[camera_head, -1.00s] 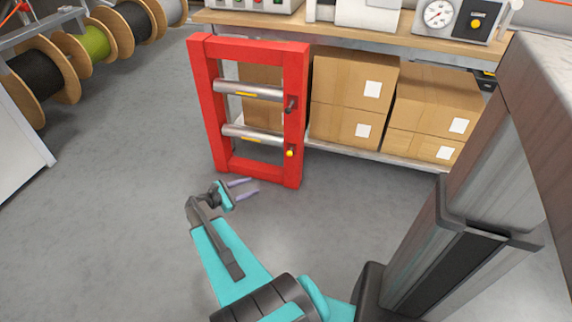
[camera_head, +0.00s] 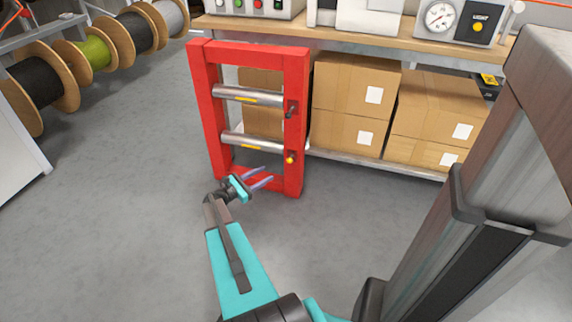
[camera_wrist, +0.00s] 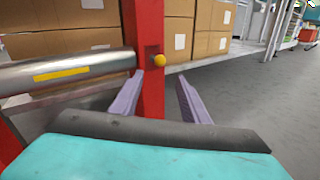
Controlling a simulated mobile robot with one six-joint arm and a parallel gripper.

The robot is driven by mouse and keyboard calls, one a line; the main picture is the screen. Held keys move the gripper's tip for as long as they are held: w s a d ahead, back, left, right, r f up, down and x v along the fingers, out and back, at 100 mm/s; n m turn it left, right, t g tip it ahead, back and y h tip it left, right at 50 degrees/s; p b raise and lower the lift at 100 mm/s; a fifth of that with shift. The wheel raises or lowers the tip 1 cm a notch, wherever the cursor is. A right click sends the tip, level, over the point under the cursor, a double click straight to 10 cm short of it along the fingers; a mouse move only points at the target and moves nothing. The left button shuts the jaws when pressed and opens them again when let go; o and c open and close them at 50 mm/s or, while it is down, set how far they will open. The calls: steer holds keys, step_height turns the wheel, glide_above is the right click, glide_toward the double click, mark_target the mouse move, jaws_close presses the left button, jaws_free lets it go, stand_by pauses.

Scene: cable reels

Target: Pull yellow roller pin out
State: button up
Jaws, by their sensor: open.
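The yellow roller pin (camera_head: 290,160) is a small yellow knob on the right post of the red frame (camera_head: 205,100), at the end of the lower metal roller (camera_head: 252,142). In the wrist view the yellow pin (camera_wrist: 159,60) stands out from the red post, just beyond and between my fingertips in the picture. My gripper (camera_head: 267,175) is open and empty, in front of the frame's lower part, below and left of the pin in the head view. The two purple fingers of my gripper (camera_wrist: 160,85) point toward the post.
An upper roller (camera_head: 248,96) ends at a dark pin (camera_head: 290,110) on the same post. Cardboard boxes (camera_head: 345,85) stand on a shelf behind, under a workbench (camera_head: 395,32). Cable reels (camera_head: 75,55) are at the far left. Floor in front is clear.

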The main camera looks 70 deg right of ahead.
mark_target(290, 159)
steer(key=b+x, duration=0.3)
steer(key=x, duration=1)
steer(key=shift+d, duration=0.1)
